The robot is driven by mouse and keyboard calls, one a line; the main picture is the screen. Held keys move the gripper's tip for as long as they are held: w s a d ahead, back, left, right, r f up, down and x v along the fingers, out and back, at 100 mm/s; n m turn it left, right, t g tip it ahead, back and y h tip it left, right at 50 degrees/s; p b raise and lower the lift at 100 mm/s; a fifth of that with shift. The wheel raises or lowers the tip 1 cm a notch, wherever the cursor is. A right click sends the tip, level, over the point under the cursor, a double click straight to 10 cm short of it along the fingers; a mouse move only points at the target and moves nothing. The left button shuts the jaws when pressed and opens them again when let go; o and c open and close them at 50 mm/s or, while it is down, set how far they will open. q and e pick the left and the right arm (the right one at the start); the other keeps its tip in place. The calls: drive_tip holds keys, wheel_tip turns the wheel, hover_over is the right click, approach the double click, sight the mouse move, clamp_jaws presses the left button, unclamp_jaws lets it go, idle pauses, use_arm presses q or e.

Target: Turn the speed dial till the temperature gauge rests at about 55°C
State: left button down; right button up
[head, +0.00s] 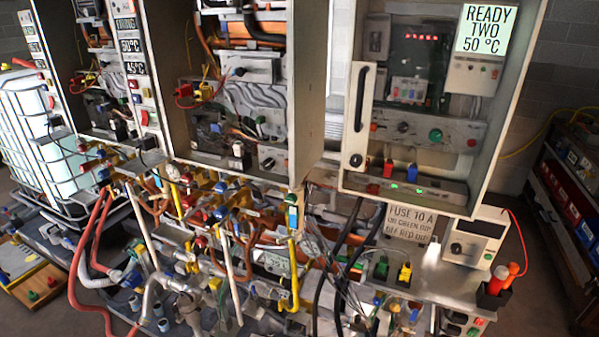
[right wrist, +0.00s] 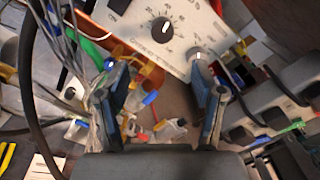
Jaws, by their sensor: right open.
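A black dial with a white pointer line (right wrist: 162,28) sits on a pale panel in the right wrist view. It looks like the black knob (head: 456,248) on the white box at the lower right of the head view; neither view shows a readable "speed" label. My right gripper (right wrist: 160,70) is open and empty, its dark fingers apart below the dial and not touching it. I cannot make the right gripper out clearly in the head view. A small display (head: 273,261) among the pipes may be the temperature gauge; its reading is too small to tell. My left gripper is not in view.
Dense pipes and hoses crowd the left. Shelves (head: 570,185) stand far right.

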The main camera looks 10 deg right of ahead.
drive_tip(key=s+a+f+n+g+y, duration=0.1)
drive_tip(key=s+a+f+n+y, duration=0.25)
drive_tip(key=a+f+n, duration=0.35)
drive_tip(key=s+a+f+n+g+y+p, duration=0.1)
drive_tip(key=s+a+f+n+y, duration=0.35)
drive_tip(key=n, duration=0.45)
drive_tip(key=s+a+f+n+g+y, duration=0.1)
drive_tip(key=s+a+f+n+y, duration=0.1)
drive_tip(key=a+f+n+y, duration=0.45)
drive_tip(key=s+f+n+g+h+p, duration=0.1)
drive_tip(key=s+f+n+g+h, duration=0.2)
drive_tip(key=s+f+n+g, duration=0.85)
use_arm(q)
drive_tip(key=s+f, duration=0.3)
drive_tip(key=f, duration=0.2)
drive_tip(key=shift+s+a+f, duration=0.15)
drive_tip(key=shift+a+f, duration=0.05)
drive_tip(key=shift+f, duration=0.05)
use_arm(e)
drive_tip(key=s+d+f+n+h, duration=0.1)
drive_tip(key=s+f, duration=0.3)
drive_tip(key=s, duration=0.4)
drive_tip(key=s+d+f+n+h, duration=0.1)
drive_tip(key=s+d+f, duration=0.3)
drive_tip(key=s, duration=0.5)
drive_tip(key=shift+s+f, duration=0.25)
drive_tip(key=shift+f, duration=0.45)
drive_tip(key=shift+t, duration=0.25)
idle(1.2)
